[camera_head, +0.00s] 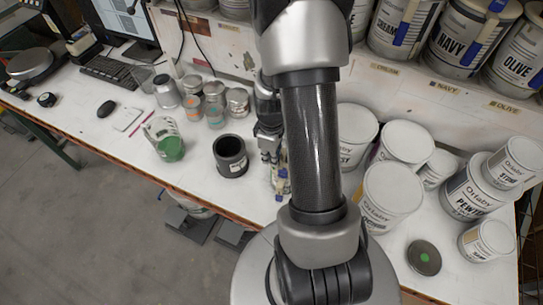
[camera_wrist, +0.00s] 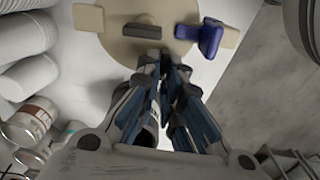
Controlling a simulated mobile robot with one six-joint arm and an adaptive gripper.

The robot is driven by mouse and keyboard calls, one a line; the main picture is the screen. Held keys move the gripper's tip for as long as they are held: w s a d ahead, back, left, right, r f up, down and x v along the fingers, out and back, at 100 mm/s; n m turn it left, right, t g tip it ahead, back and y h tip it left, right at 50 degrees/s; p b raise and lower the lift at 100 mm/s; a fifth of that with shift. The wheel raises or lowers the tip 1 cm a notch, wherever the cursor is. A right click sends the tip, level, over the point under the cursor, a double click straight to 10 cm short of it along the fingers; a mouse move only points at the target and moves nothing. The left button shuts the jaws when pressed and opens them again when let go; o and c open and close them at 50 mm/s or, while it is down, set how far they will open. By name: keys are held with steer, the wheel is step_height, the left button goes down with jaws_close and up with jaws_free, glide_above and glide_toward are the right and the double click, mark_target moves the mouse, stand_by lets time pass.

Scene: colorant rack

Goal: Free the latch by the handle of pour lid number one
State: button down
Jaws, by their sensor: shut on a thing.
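A round beige pour lid (camera_wrist: 118,42) shows at the top of the wrist view. It has a dark raised grip (camera_wrist: 141,42), a blue latch handle (camera_wrist: 209,38) on its right side and beige tabs (camera_wrist: 88,17) at its sides. My gripper (camera_wrist: 168,62) has its fingers close together over the near rim of the lid, left of the blue handle. The exact point of contact is hidden by the fingers. In the head view my gripper (camera_head: 270,155) points down over the table, with beige and blue parts of the lid (camera_head: 281,186) just below it. No number on the lid is readable.
A dark grey pot (camera_head: 231,155) and a green-stained container (camera_head: 166,139) stand left of my gripper. Several white paint tins (camera_head: 392,190) crowd the right, with a dark disc (camera_head: 424,257) near the front edge. Labelled tins fill the shelf behind.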

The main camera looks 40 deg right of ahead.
steer(key=c, duration=2)
jaws_free()
step_height(320, 180, up, 12)
steer(key=shift+r, duration=0.1)
